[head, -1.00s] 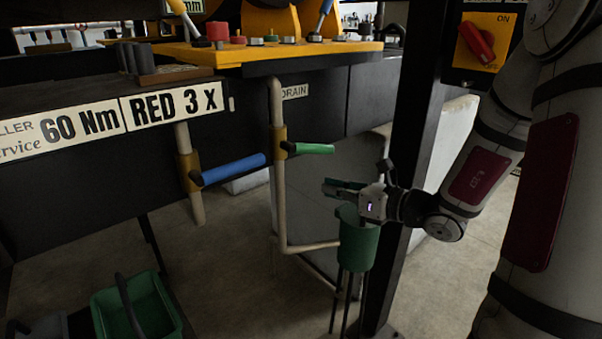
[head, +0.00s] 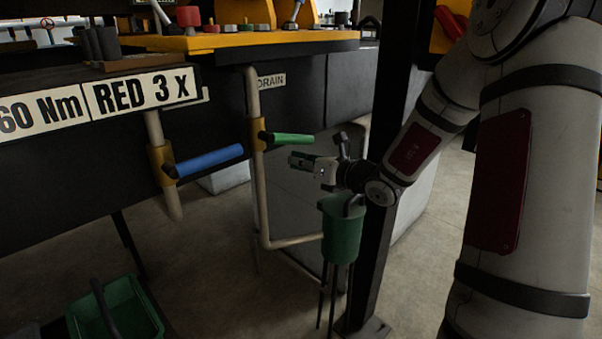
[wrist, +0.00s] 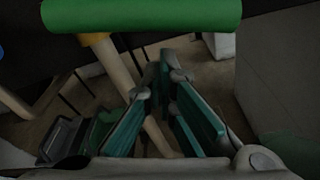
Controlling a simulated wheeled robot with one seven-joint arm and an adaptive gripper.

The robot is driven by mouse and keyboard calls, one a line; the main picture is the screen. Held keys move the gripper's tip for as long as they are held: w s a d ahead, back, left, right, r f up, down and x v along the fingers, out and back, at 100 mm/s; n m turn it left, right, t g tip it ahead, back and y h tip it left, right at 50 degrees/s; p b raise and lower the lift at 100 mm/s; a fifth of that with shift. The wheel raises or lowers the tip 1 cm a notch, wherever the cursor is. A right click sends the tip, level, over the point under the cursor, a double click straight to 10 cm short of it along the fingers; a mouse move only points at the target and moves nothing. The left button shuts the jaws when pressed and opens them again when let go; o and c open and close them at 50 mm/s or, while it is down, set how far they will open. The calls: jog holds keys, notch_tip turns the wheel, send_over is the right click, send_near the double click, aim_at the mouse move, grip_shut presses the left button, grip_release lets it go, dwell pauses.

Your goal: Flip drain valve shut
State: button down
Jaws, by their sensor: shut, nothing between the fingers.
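The drain valve has a green lever handle (head: 293,139) that sticks out sideways to the right from a brass body (head: 257,135) on a beige pipe. A small sign reading DRAIN (head: 271,81) is behind the pipe. My gripper (head: 291,160) is just below the green handle in the head view, pointing left, with its fingers shut and empty. In the wrist view, the green handle (wrist: 140,14) crosses the top, beyond my teal-padded fingers (wrist: 160,72). I see no contact between them.
A second valve with a blue handle (head: 209,160) is on the pipe to the left. A green funnel cup (head: 342,232) on thin legs stands below my gripper, beside a black post (head: 383,190). A green bin (head: 118,308) is on the floor at lower left.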

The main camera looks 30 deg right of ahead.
aim_at(301, 143)
jog(key=shift+d+r, duration=0.2)
jog(key=shift+r, duration=0.35)
jog(key=shift+w+d+r+n+h+b, duration=0.15)
jog(key=shift+d+r+n+b, duration=0.3)
jog(key=shift+r+n, duration=0.35)
jog(key=shift+w+d+r+n+h+b, duration=0.15)
jog(key=shift+d+r+n+b, duration=0.3)
jog(key=shift+n, duration=0.45)
jog(key=shift+a+r, duration=0.1)
jog(key=shift+r, duration=0.05)
